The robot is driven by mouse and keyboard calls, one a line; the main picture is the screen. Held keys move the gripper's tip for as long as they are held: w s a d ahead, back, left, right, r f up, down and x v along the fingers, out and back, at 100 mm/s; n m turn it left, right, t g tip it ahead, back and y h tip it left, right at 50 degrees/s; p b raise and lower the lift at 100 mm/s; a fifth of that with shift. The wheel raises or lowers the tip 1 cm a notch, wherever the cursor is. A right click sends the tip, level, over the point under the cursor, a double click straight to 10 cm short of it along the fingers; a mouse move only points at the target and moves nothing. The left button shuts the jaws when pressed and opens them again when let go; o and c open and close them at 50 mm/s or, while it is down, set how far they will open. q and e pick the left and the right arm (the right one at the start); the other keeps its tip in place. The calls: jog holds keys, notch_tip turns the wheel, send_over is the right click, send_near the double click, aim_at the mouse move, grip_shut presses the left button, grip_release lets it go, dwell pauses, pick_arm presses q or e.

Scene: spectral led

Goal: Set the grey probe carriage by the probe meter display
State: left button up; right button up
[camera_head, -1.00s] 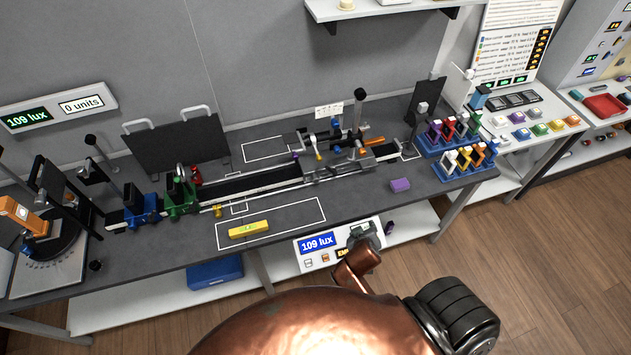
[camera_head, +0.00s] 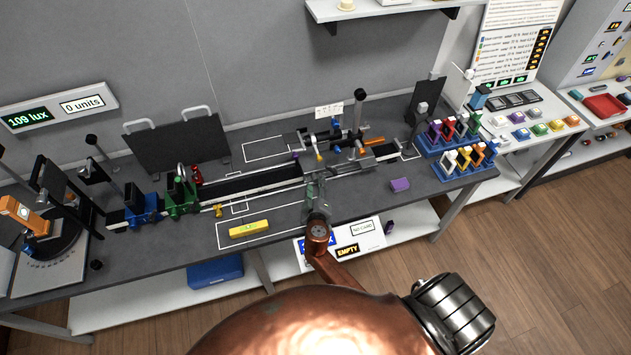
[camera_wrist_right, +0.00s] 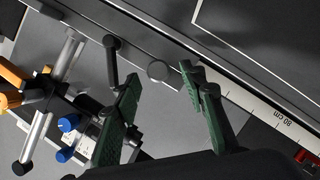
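The grey probe carriage (camera_head: 346,167) sits on the long bench rail, right of the middle, with rods and small coloured knobs around it. My right gripper (camera_head: 317,184) is at the carriage's front left side. In the right wrist view its two green fingers (camera_wrist_right: 165,110) stand apart, with a grey surface and a round knob (camera_wrist_right: 158,70) between and just ahead of them. I cannot tell whether either finger touches the carriage. My left gripper is out of view.
Blue (camera_head: 139,207) and green (camera_head: 180,196) carriages stand further left on the rail. A wall readout (camera_head: 25,118) shows 109 lux.

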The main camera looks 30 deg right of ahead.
jog(key=shift+x, duration=1.25)
jog(key=shift+s, duration=0.1)
jog(key=shift+c, duration=0.5)
grip_shut()
